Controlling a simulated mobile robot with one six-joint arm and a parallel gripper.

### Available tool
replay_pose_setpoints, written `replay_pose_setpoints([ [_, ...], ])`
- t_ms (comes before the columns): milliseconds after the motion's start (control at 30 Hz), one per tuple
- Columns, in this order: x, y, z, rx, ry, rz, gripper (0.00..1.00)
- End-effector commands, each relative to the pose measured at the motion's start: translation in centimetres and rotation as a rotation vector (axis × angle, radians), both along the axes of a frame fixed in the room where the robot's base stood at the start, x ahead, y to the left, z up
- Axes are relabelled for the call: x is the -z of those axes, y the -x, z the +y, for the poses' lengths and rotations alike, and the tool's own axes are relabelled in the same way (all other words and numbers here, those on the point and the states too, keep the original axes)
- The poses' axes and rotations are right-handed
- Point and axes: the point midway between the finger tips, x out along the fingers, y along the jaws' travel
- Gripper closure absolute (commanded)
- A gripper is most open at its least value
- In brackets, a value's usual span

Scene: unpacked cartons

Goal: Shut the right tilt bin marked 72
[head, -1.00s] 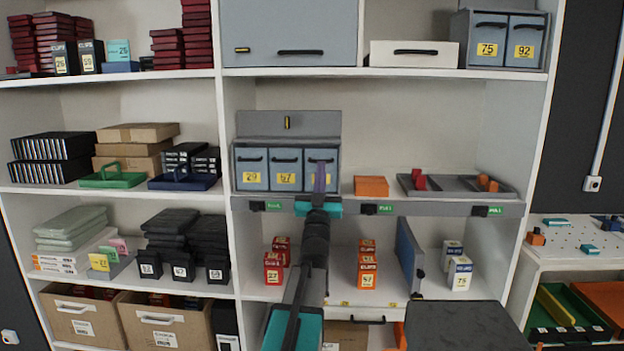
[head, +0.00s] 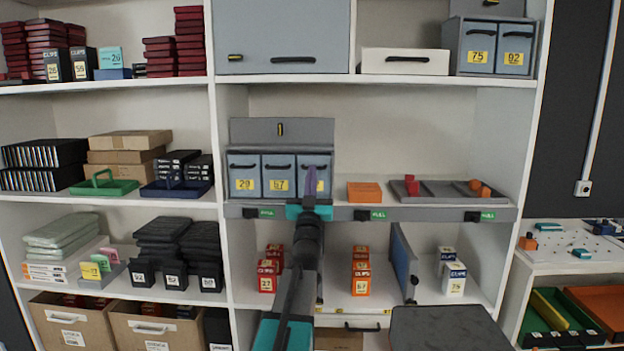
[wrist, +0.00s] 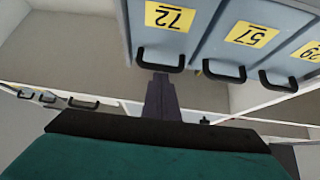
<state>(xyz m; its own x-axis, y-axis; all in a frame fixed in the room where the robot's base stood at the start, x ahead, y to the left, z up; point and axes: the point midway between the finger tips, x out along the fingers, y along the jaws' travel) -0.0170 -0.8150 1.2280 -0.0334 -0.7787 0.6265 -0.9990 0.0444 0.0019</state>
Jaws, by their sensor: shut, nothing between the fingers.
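The right tilt bin marked 72 (head: 322,168) is the rightmost of three grey-blue bins in a rack on the middle shelf. My gripper partly covers its front and label in the head view. In the wrist view its yellow 72 label (wrist: 169,17) appears upside down, above a black handle (wrist: 160,63). My gripper (head: 311,182) is shut and empty in front of this bin. In the wrist view its narrow purple-grey fingers (wrist: 160,80) end at the handle; I cannot tell if they touch it. I see no clear gap showing the bin tilted out.
Bins 57 (head: 279,172) and 29 (head: 245,172) stand to the left, fronts flush. An orange box (head: 364,192) and a grey divided tray (head: 450,192) lie to the right on the shelf. A grey rail (head: 420,214) runs along the shelf's front edge.

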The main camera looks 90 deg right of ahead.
Motion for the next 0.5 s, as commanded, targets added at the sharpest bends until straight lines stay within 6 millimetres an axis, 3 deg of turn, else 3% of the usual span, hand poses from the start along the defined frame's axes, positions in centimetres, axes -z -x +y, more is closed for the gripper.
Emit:
replay_pose_setpoints([
  [267,-0.2,-0.1,1.2,-0.001,0.000,0.000,1.00],
  [500,-0.6,-0.4,3.4,-0.003,0.001,0.001,1.00],
])
